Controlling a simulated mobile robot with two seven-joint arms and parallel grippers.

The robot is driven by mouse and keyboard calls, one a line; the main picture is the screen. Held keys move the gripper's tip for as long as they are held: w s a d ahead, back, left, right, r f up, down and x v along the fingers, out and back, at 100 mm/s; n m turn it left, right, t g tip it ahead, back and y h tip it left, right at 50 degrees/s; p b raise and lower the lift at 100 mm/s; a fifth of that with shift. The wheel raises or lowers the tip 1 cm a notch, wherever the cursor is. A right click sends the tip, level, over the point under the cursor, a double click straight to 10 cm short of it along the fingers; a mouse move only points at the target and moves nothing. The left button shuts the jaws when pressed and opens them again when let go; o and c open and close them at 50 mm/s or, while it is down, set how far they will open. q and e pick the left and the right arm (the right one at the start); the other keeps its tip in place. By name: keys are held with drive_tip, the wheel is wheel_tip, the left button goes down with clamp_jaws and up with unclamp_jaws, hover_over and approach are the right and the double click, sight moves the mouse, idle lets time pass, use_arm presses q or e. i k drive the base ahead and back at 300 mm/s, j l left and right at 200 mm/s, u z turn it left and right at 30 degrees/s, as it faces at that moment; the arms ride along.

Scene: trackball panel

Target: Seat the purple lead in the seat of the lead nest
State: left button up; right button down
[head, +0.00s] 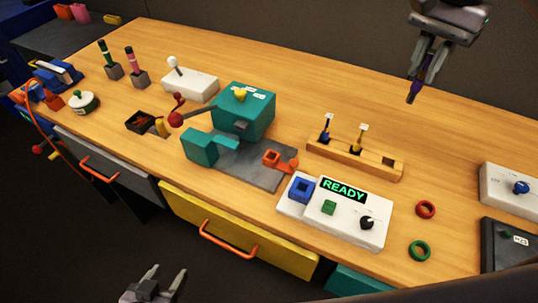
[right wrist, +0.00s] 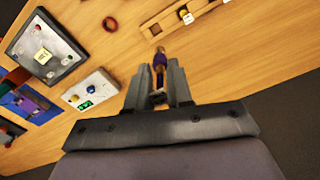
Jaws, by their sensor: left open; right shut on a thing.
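The purple lead (head: 413,92) is held in my right gripper (head: 425,72), tilted with its brownish tip pointing down. It is high above the back right of the table. In the right wrist view the lead (right wrist: 160,62) sits between the two fingers of the right gripper (right wrist: 160,84). The lead nest (head: 346,158) is a long wooden block to the left of and below the held lead, apart from it. A blue lead and a yellow lead stand in it, and its right-end seat (head: 389,161) looks empty. My left gripper (head: 155,284) is open and empty at the bottom edge.
A white READY panel (head: 377,232) stands in front of the nest. A red ring (head: 425,209) and a green ring (head: 419,250) lie to the right. A teal machine (head: 245,110) stands left of the nest. The table between nest and right gripper is clear.

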sight(281, 162)
drive_tip(key=j, duration=0.6)
drive_tip(key=i+j, duration=0.1)
drive_tip(key=j, duration=0.55)
